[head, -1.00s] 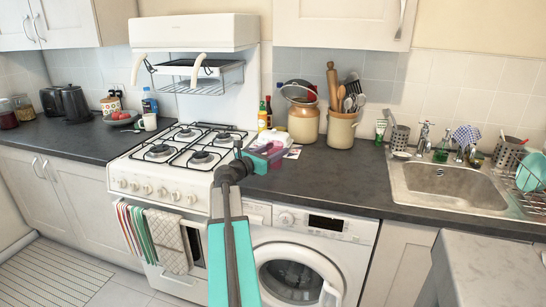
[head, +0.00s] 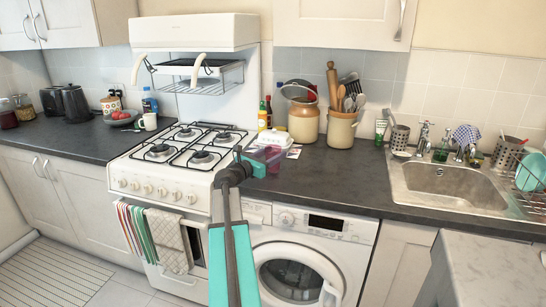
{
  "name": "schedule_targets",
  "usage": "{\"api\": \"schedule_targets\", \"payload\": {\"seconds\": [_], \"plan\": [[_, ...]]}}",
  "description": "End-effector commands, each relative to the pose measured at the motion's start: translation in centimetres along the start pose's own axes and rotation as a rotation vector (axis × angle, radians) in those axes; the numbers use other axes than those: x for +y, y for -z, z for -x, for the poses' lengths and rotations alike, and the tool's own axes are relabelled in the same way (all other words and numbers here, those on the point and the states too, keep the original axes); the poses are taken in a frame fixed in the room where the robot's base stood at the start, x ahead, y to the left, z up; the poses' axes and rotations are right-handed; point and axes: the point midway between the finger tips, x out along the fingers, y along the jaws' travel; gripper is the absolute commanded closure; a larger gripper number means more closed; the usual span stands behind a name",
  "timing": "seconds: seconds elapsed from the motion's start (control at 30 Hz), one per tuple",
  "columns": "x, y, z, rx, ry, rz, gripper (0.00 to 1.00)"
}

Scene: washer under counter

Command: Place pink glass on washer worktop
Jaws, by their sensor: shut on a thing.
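My gripper (head: 254,163) is over the left end of the dark worktop (head: 345,185) above the washer (head: 300,255), beside the cooker. It is shut on the pink glass (head: 272,155), a see-through tumbler at the gripper's far right side. My wrist hides part of the glass. I cannot tell whether the base of the glass touches the worktop. The washer is white with a round door and stands under the counter.
A white gas cooker (head: 130,178) adjoins on the left. Behind the glass are a white packet (head: 274,138), bottles and a brown jar (head: 303,123), with a utensil pot (head: 341,130) beside it. The worktop between there and the sink (head: 445,182) is clear.

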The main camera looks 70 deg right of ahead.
Motion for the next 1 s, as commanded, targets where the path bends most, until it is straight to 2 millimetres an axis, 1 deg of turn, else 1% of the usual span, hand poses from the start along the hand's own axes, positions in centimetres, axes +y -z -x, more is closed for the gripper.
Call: {"api": "schedule_targets", "payload": {"seconds": [0.13, 0.6, 0.63, 0.7, 0.73, 1.0], "plan": [[-0.01, 0.88, 0.00, -0.002, 0.000, 0.001, 0.79], [-0.01, 1.35, 0.00, -0.001, 0.000, 0.001, 0.79], [-0.01, 1.36, 0.00, -0.001, 0.000, 0.000, 0.48], [-0.01, 1.33, 0.00, -0.001, 0.000, 0.000, 0.36], [-0.01, 1.32, 0.00, -0.001, 0.000, 0.000, 0.33], [0.00, 1.30, 0.00, -0.001, 0.000, 0.000, 0.33]]}}
